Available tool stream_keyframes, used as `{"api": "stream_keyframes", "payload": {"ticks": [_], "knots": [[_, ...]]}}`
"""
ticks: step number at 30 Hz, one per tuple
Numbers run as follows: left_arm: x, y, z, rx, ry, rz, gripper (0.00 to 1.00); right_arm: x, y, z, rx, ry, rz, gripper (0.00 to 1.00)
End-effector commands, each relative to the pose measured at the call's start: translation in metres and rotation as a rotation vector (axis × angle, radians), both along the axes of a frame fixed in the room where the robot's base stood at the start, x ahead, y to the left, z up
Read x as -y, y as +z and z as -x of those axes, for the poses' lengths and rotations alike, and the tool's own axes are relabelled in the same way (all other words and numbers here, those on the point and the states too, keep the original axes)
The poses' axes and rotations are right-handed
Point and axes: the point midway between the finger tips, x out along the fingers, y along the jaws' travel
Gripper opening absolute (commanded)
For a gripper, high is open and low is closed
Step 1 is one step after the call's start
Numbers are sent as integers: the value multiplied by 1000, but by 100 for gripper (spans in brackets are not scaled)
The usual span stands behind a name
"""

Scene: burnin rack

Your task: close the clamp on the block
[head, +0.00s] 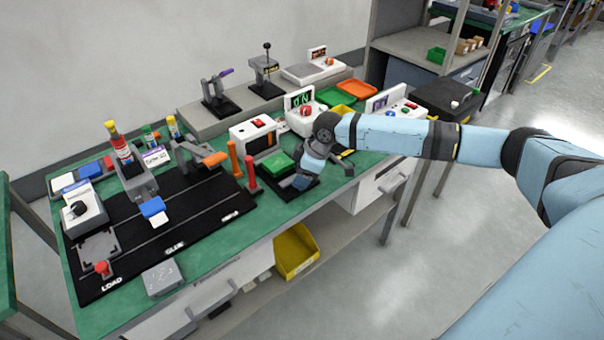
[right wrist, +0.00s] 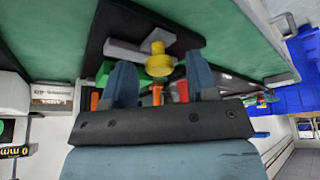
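My right gripper (head: 302,183) reaches down over the green bench, right of the black mat. In the right wrist view its two blue fingers (right wrist: 161,84) stand apart, with a yellow knob (right wrist: 158,60) on a grey bar showing between and beyond them. I cannot tell whether they touch it. A grey lever clamp with an orange handle (head: 214,159) stands at the back of the mat. A grey block (head: 162,278) lies at the bench's front edge. My left gripper is out of view.
An orange post (head: 233,158) and a red post (head: 250,172) stand upright left of my right gripper. A yellow bin (head: 296,252) sits under the bench. The floor at right is clear.

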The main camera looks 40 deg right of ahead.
Motion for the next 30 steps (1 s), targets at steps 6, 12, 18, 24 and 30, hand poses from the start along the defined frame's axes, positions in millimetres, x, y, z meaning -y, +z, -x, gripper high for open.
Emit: {"api": "stream_keyframes", "payload": {"ticks": [6, 12, 18, 24, 30], "knots": [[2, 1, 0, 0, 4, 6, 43, 0, 0, 0, 0, 0, 0, 2], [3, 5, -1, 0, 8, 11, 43, -1, 2, -8, 0, -2, -1, 0], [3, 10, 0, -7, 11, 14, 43, -3, 2, -36, 1, -2, -1, 0], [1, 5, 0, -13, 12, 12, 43, -2, 1, -41, 3, -2, 0, 0], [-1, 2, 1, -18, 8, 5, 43, -2, 2, -42, 6, -3, -1, 40]]}}
